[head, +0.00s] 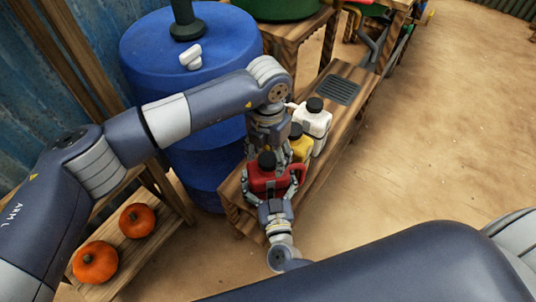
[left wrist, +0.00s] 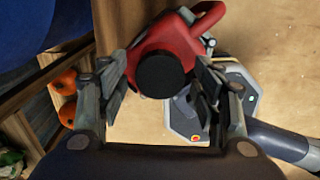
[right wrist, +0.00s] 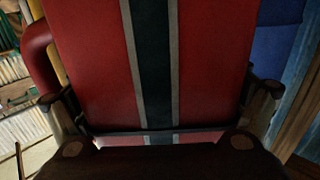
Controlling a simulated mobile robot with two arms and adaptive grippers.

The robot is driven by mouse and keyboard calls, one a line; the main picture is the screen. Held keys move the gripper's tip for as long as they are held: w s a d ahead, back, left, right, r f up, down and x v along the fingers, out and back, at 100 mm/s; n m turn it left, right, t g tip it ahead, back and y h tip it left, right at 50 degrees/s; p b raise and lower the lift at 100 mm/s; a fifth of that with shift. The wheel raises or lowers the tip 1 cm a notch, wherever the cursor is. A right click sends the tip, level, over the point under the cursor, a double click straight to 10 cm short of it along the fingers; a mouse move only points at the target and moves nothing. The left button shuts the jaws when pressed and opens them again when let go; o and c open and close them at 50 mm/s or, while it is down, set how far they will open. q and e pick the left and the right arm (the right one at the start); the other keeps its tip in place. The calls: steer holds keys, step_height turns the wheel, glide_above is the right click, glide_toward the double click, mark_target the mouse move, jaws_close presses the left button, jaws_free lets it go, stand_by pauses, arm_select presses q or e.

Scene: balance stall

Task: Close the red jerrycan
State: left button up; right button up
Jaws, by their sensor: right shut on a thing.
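The red jerrycan (head: 262,180) has a round black cap (left wrist: 160,76) on its top. My left gripper (head: 267,153) points down over it. In the left wrist view its fingers are spread on both sides of the cap, with gaps showing. My right gripper (head: 271,195) is shut on the jerrycan's body from the near side. In the right wrist view the red body (right wrist: 90,60), with a dark stripe between grey ones, fills the space between the fingers. How tightly the cap sits cannot be told, nor whether the can touches the bench.
A wooden bench (head: 345,125) holds a yellow can (head: 299,148), a white can (head: 314,122) and a dark grate (head: 340,90). A blue barrel (head: 150,50) stands behind. Pumpkins (head: 95,262) lie on a low shelf at left. The floor at right (head: 440,120) is clear.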

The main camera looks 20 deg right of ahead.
arm_select(q)
steer(key=shift+r, duration=0.1)
step_height(320, 180, up, 12)
stand_by(0.6)
arm_select(e)
steer(key=o, duration=1.8)
steer(key=s+a, duration=0.1)
steer(key=s, duration=1.1)
steer(key=shift+a, duration=0.25)
